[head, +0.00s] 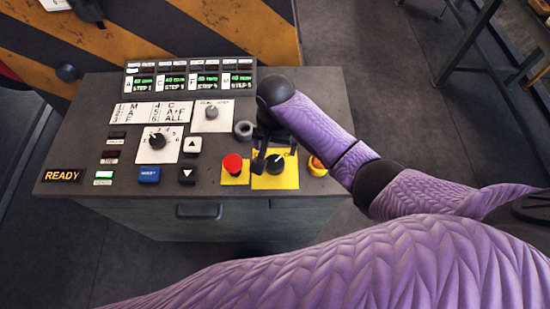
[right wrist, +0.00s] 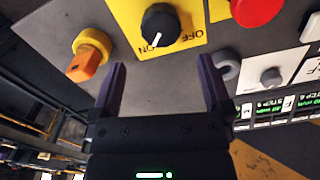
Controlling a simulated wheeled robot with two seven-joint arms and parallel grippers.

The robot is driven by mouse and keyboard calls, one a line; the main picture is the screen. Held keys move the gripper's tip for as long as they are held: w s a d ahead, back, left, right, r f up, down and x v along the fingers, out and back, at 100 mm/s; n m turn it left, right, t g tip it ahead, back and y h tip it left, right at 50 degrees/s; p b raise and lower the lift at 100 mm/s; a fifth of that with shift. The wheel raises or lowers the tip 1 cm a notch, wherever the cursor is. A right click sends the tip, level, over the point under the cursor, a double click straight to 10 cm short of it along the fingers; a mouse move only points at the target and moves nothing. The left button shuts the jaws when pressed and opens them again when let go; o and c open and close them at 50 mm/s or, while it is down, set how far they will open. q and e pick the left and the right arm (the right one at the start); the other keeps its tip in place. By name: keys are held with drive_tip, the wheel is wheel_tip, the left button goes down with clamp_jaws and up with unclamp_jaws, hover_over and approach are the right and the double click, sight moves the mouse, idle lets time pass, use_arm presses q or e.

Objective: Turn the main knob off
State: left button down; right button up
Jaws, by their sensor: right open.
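The main knob (head: 276,163) is a black round knob on a yellow plate at the front right of the panel top. In the right wrist view the main knob (right wrist: 160,26) shows a white pointer line aimed toward the ON mark, with OFF to the right. My right gripper (head: 273,154) is just above the knob, fingers pointing down at the panel. In the right wrist view its fingers (right wrist: 163,68) are apart, with nothing between them and the knob just beyond the tips. Contact with the knob does not show. My left gripper is out of view.
A red mushroom button (head: 233,164) stands just left of the knob. An orange switch on a yellow ring (head: 316,166) is at its right. A grey ring (head: 243,130) lies behind. Another black dial (head: 157,141) and small displays (head: 190,80) fill the panel's left and back.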

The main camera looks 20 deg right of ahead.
sight(275, 162)
wheel_tip(275, 162, down, 6)
drive_tip(key=shift+f+b, duration=0.15)
drive_tip(key=shift+b, duration=0.9)
drive_tip(key=shift+f, duration=0.45)
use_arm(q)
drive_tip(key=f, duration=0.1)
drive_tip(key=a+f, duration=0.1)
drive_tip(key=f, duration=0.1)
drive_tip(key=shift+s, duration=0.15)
use_arm(e)
drive_tip(key=c, duration=1.2)
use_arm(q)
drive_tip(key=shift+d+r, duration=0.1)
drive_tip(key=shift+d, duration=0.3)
use_arm(e)
drive_tip(key=shift+r, duration=0.1)
